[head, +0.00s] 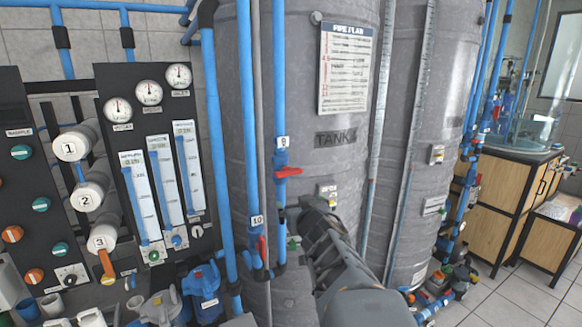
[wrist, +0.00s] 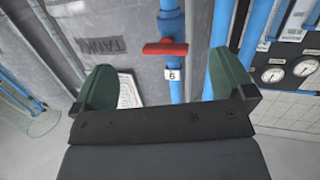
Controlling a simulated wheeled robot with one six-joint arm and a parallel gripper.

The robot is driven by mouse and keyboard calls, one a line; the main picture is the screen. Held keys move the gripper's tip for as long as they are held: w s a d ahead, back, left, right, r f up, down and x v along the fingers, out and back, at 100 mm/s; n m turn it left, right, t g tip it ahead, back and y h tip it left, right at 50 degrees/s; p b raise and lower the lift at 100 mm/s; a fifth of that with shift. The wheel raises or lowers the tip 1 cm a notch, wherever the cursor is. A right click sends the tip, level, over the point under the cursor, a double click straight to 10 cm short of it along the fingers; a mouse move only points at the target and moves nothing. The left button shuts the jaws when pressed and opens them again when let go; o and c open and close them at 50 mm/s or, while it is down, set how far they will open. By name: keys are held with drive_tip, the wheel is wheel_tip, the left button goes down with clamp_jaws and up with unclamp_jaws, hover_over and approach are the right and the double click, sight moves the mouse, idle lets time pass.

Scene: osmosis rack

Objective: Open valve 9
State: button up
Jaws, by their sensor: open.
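Valve 9 has a red lever handle (head: 288,172) on a blue vertical pipe in front of the grey tank; its label (head: 282,142) sits just above. The handle lies crosswise to the pipe. In the wrist view, which is upside down, the red handle (wrist: 166,48) and the label (wrist: 173,75) show between and beyond the green fingers. My gripper (wrist: 160,62) is open and empty, its fingers on either side of the pipe's line, not visibly touching the handle. In the head view my gripper (head: 292,222) is below the handle, its fingers largely hidden.
Valve 10's red handle (head: 262,247) is on the neighbouring pipe, lower left. A black panel (head: 118,85) with gauges and flow meters stands left. The tank (head: 345,190) is close behind the pipes. A wooden cabinet (head: 500,200) stands right, with tiled floor before it.

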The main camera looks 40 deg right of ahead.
sight(291, 173)
drive_tip(key=s+d+r+n+t+y+p, duration=0.1)
drive_tip(key=d+r+n+t+y, duration=0.1)
drive_tip(key=d+r+t+y, duration=0.15)
drive_tip(key=shift+n+g, duration=0.3)
drive_tip(key=shift+g, duration=0.05)
drive_tip(key=w, duration=0.4)
drive_tip(key=w+d+p, duration=0.1)
drive_tip(key=w, duration=0.3)
drive_tip(key=w+r, duration=0.1)
drive_tip(key=w, duration=0.4)
drive_tip(key=shift+d, duration=0.3)
drive_tip(key=shift+c, duration=0.4)
drive_tip(key=c, duration=0.5)
